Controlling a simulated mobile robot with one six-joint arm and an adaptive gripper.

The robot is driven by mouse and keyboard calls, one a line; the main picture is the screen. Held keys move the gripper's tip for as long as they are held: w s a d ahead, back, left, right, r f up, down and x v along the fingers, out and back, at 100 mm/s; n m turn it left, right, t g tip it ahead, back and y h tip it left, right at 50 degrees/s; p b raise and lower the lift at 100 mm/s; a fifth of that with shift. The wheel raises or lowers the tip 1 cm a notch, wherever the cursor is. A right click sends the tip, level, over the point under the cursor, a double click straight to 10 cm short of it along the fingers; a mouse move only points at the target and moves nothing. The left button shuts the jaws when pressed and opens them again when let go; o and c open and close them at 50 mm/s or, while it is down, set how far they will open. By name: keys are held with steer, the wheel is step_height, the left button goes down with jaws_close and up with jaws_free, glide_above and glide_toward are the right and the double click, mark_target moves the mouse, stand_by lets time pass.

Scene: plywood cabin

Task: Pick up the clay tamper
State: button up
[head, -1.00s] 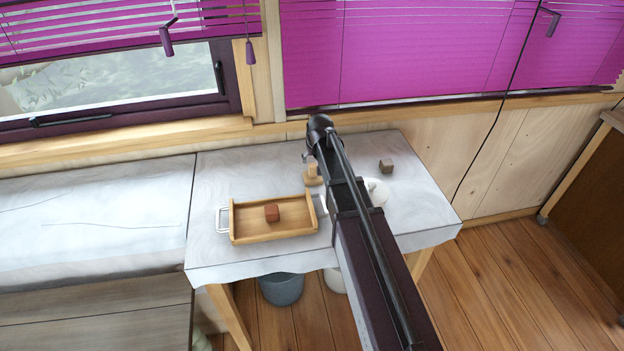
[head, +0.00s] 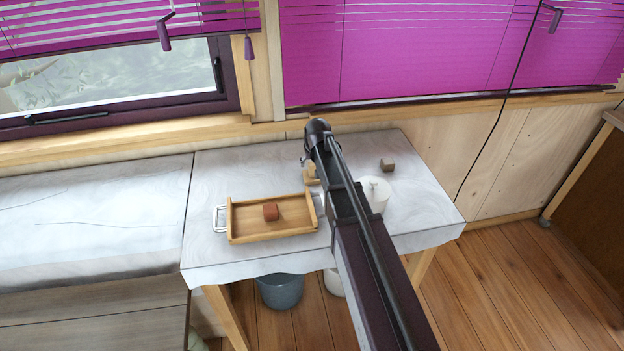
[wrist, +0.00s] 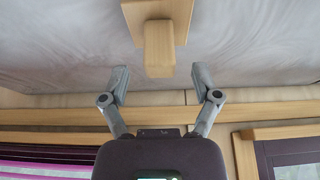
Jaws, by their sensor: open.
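The clay tamper, a light wooden piece with a wider block and a narrower part (wrist: 158,48), shows at the top middle of the wrist view. In the head view the wooden piece (head: 311,174) stands on the white-topped table, partly hidden by my arm. My gripper (wrist: 159,78) is open in the wrist view, its two grey fingers spread apart. The tamper's narrow end is centred between the fingertips in the picture, just beyond them, with nothing held. In the head view the fingers are mostly hidden by my arm.
A wooden tray (head: 233,222) with metal handles holds a reddish-brown block (head: 271,212), left of the tamper. A white lidded pot (head: 376,194) and a small brown cube (head: 387,164) are to the right. The wall and window sill (head: 150,131) are close behind. A grey bucket (head: 281,292) stands below.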

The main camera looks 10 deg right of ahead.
steer(key=shift+b+x, duration=0.5)
steer(key=shift+x, duration=0.35)
jaws_close()
